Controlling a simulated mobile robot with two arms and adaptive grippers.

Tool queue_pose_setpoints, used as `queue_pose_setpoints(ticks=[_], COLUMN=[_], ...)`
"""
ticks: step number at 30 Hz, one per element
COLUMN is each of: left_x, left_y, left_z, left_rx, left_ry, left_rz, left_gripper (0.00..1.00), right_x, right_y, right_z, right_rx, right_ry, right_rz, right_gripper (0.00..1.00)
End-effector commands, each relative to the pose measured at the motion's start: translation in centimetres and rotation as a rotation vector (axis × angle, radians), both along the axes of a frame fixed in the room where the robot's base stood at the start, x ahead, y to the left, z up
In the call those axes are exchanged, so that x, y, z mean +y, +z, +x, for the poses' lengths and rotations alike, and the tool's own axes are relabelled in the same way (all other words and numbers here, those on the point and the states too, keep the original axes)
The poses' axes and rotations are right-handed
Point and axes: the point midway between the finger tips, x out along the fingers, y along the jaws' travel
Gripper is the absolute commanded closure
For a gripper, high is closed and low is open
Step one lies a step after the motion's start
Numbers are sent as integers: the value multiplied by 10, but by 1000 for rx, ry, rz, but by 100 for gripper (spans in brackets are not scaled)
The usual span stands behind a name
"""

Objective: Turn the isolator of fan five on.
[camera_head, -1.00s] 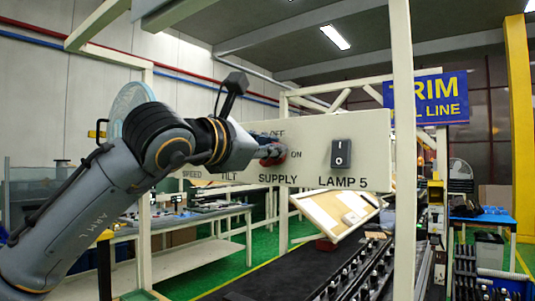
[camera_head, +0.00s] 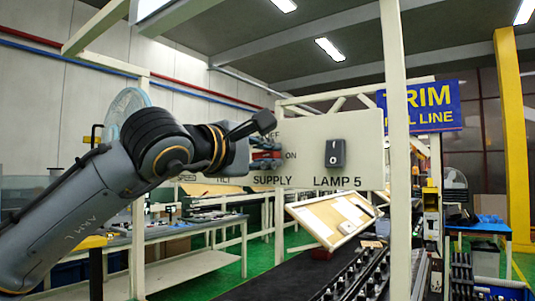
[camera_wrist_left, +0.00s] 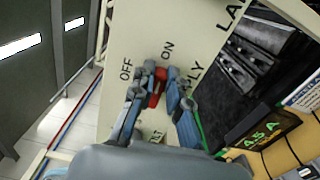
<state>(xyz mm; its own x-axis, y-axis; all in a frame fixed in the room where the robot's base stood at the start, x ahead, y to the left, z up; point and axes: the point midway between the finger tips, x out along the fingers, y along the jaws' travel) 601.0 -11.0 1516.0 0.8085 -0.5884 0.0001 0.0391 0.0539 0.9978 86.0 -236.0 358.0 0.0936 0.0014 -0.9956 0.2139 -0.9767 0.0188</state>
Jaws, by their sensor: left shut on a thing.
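The isolator's red handle (camera_head: 266,155) is on a cream panel (camera_head: 305,140), above the word SUPPLY, with OFF above it and ON to its right. My left gripper (camera_head: 268,154) is shut on the handle, one finger on each side. In the left wrist view the red handle (camera_wrist_left: 157,88) shows between the fingertips of my left gripper (camera_wrist_left: 160,90), and its far end points roughly toward ON. The fingers hide part of it. A fan (camera_head: 128,103) stands behind my left arm; its number is not visible. My right gripper is not in view.
A black rocker switch (camera_head: 335,153) marked LAMP 5 is right of the handle on the same panel. A cream post (camera_head: 398,150) stands at the panel's right end. A tilted board (camera_head: 328,217) and dark conveyor (camera_head: 345,277) lie below and behind.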

Motion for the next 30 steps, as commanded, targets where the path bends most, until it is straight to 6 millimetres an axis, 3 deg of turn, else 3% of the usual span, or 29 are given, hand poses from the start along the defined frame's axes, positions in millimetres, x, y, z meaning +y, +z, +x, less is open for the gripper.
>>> queue_pose_setpoints(ticks=[22, 23, 25, 30], left_x=[3, 2, 2, 1], left_y=[2, 2, 2, 0], left_z=[1, 1, 1, 1], left_rx=[-56, -56, -55, -52], left_ry=[6, 6, 4, 3], left_rz=[64, 64, 64, 65], left_gripper=[100, 79, 65, 62], right_x=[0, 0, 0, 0], right_y=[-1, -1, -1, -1], right_z=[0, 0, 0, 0], right_rx=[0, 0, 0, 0], right_ry=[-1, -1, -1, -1], right_rz=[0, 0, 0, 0], right_gripper=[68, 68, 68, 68])
